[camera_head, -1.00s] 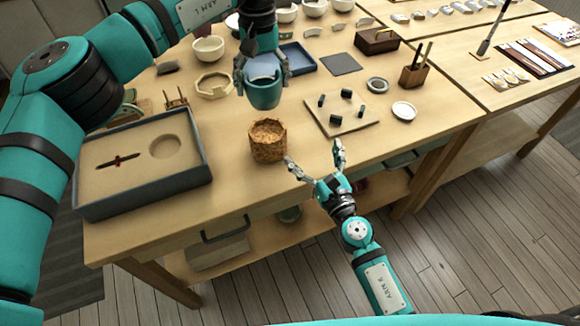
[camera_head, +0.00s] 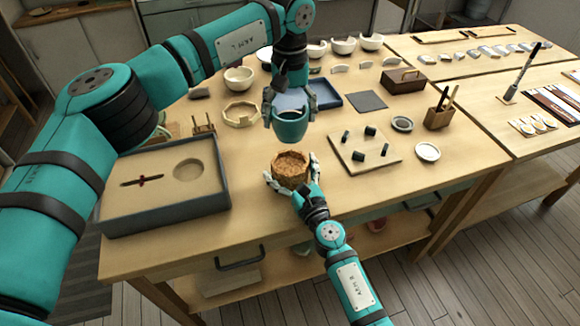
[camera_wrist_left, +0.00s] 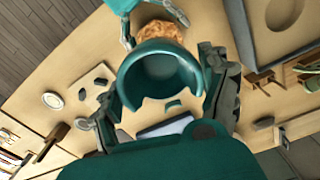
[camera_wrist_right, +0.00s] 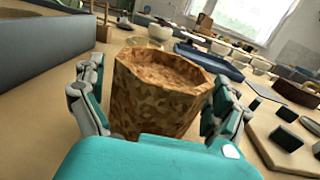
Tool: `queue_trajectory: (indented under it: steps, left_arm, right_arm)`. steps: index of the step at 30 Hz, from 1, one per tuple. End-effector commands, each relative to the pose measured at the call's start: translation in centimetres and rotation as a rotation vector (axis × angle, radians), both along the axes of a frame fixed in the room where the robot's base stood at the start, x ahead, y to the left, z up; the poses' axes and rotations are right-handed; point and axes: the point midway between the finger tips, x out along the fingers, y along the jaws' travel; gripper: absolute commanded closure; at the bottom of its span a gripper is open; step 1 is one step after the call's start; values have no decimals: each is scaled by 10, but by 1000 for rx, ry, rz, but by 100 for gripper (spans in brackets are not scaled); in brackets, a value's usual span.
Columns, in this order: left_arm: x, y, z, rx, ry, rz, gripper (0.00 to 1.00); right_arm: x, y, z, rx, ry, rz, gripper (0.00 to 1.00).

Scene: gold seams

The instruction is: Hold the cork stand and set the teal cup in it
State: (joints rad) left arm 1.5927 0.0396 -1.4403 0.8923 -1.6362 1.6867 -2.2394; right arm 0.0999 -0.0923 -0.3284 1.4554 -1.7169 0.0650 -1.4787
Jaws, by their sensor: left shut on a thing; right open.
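The cork stand (camera_head: 290,165) is a short round cup shape with a hollow top, upright on the table near its front edge. In the right wrist view the stand (camera_wrist_right: 155,95) sits between the fingers of my right gripper (camera_wrist_right: 155,115), which is open around it. The right gripper also shows in the head view (camera_head: 292,182). The teal cup (camera_head: 289,128) is upright in my left gripper (camera_head: 289,105), shut on it, above and slightly behind the stand. In the left wrist view the cup (camera_wrist_left: 160,80) has a jagged, broken rim and partly hides the stand (camera_wrist_left: 160,32).
A grey-edged tray (camera_head: 215,200) with a round recess lies at the left. A board (camera_head: 385,160) with dark pegs lies right of the stand, beside a white dish (camera_head: 428,152). A blue tray (camera_head: 325,87) and several bowls stand behind.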

Motion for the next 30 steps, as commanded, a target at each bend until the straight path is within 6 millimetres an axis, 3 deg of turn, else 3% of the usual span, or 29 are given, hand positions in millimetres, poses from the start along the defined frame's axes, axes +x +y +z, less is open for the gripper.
queue_trajectory:
  steps: [5,14,24,30]
  left_arm:
    - [0,0,0,0,-1,0,50]
    - [0,0,0,0,-1,0,50]
    - [0,0,0,0,-1,0,50]
    - [0,0,0,0,-1,1,50]
  right_arm:
    - [10,2,-2,-4,2,-3,0]
    - [11,2,-2,-1,3,-5,1]
    - [11,2,-2,-1,3,-4,43]
    - [11,2,-2,-1,3,-4,45]
